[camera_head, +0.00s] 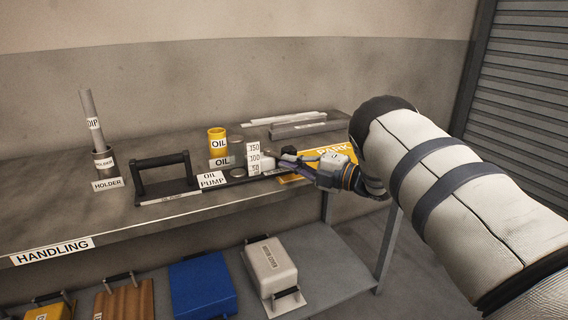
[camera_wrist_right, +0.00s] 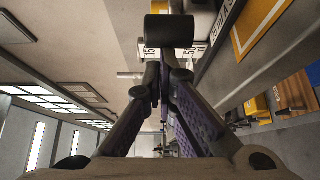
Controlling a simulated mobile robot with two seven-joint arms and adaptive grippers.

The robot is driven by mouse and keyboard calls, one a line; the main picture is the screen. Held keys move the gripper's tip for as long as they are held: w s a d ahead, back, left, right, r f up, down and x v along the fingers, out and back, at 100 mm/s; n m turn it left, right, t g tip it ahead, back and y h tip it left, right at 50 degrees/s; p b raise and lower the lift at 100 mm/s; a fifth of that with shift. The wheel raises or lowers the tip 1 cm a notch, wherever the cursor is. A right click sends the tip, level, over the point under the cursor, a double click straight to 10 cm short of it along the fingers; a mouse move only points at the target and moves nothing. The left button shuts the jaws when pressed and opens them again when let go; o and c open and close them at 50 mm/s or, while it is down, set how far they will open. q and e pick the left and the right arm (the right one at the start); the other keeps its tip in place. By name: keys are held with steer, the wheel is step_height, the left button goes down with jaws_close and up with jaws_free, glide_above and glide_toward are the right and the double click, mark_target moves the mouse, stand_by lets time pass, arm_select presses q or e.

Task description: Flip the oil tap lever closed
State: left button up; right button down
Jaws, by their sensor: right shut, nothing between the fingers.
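The oil pump unit, with its OIL PUMP label (camera_head: 211,180), sits on the bench beside a white level scale (camera_head: 254,159) marked 150, 100 and 50. My right gripper (camera_head: 292,163) is shut and empty just right of the scale, low over the bench. In the wrist view its fingers (camera_wrist_right: 162,72) converge just below a dark cylinder (camera_wrist_right: 169,31); I cannot tell whether they touch it. A small dark piece also shows by the fingertips in the head view, but I cannot make out the tap lever or its position. My left gripper is out of view.
A yellow OIL cup (camera_head: 217,141), a black handle frame (camera_head: 162,172) and a dipstick holder (camera_head: 104,163) stand to the left. A yellow PARK plate (camera_head: 335,149) lies beside my gripper. Grey bars (camera_head: 300,130) lie behind. The bench front left is clear.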

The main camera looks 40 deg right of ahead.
steer(key=shift+d, duration=0.75)
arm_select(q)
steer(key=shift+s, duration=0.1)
